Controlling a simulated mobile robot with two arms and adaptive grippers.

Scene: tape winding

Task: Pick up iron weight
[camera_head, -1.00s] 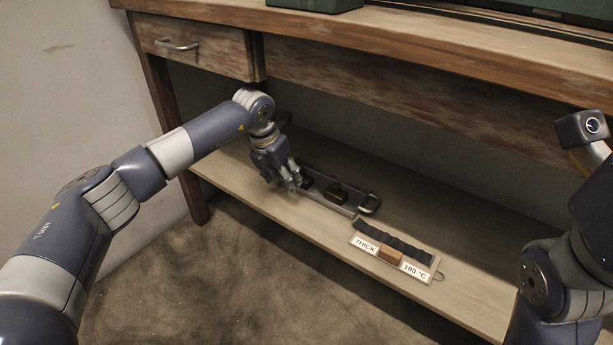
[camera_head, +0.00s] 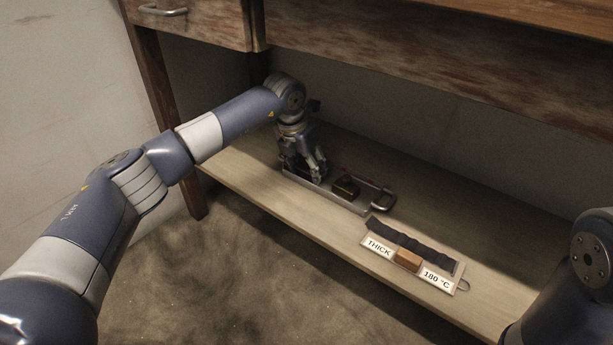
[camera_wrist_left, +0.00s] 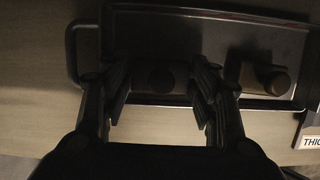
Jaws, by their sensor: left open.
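A metal tray (camera_head: 345,202) with end handles lies on the lower shelf. One dark iron weight with a round knob (camera_head: 346,186) shows in the tray's right part; it is at the right in the left wrist view (camera_wrist_left: 277,82). My left gripper (camera_head: 316,174) points down over the tray's left part and hides what lies there in the head view. In the left wrist view its open fingers (camera_wrist_left: 162,95) stand on either side of a second dark knobbed weight (camera_wrist_left: 160,78). Contact cannot be told in the dark picture. My right gripper is out of view.
A board labelled "THICK" and "180 °C" (camera_head: 377,246) lies right of the tray, with a dark strip (camera_head: 412,236) and a small brown block (camera_head: 408,260). The shelf (camera_head: 255,190) is low, under a table with a drawer (camera_head: 195,22). Bare shelf lies behind the tray.

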